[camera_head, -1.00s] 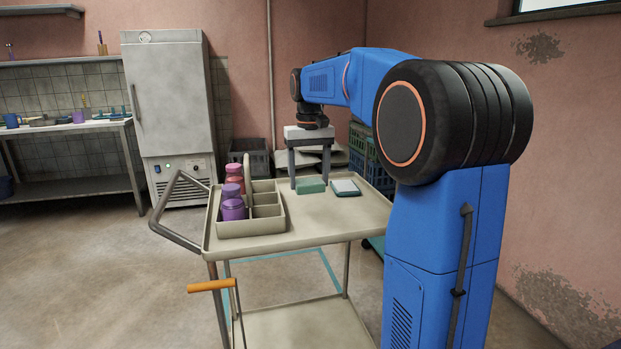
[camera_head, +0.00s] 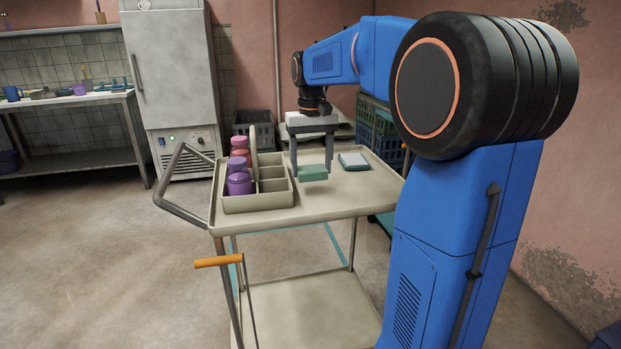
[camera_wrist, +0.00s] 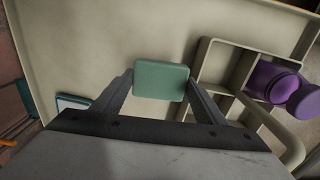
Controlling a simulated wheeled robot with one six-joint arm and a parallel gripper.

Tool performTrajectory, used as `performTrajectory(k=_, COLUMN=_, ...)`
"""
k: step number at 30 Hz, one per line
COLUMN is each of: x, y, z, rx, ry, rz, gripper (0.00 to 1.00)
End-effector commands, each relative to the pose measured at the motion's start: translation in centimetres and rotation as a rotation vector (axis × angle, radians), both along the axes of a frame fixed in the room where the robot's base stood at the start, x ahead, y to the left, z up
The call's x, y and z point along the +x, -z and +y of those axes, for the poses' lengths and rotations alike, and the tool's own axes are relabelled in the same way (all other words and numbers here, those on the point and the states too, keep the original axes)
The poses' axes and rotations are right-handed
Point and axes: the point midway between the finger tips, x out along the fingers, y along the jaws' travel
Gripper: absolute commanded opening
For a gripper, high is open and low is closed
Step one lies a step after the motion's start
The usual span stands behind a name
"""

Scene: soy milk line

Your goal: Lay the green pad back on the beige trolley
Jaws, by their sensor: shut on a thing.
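The green pad (camera_head: 313,174) is between the two fingertips of my gripper (camera_head: 311,172), which is shut on it. The pad is over the bare top of the beige trolley (camera_head: 330,203), right of the divided caddy. I cannot tell whether its underside touches the trolley top. In the wrist view, the pad (camera_wrist: 161,80) spans the gap between the fingertips (camera_wrist: 160,84), with the trolley top (camera_wrist: 110,40) behind it.
The beige caddy (camera_head: 258,203) with purple and pink jars (camera_head: 239,183) stands close left of the pad. Bare trolley top is in front. A grey handle (camera_head: 184,207) sticks out left.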

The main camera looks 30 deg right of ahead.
Motion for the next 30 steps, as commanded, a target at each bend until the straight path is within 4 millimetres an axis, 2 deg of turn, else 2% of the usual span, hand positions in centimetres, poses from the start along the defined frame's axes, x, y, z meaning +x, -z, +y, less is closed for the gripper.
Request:
performTrajectory(k=5, x=0.0, y=1.1, z=0.0, rx=0.0, ry=0.0, rz=0.001, gripper=0.45)
performTrajectory(k=12, x=0.0, y=3.9, z=0.0, rx=0.001, ry=0.0, rz=0.002, gripper=0.45)
performTrajectory(k=24, x=0.0, y=4.4, z=0.0, rx=0.0, ry=0.0, rz=0.0, gripper=0.45)
performTrajectory(k=25, x=0.0, y=4.4, z=0.0, rx=0.0, ry=0.0, rz=0.0, gripper=0.7)
performTrajectory(k=26, x=0.0, y=4.4, z=0.0, rx=0.0, ry=0.0, rz=0.0, gripper=0.73)
performTrajectory(k=30, x=0.0, y=4.4, z=0.0, rx=0.0, ry=0.0, rz=0.0, gripper=0.73)
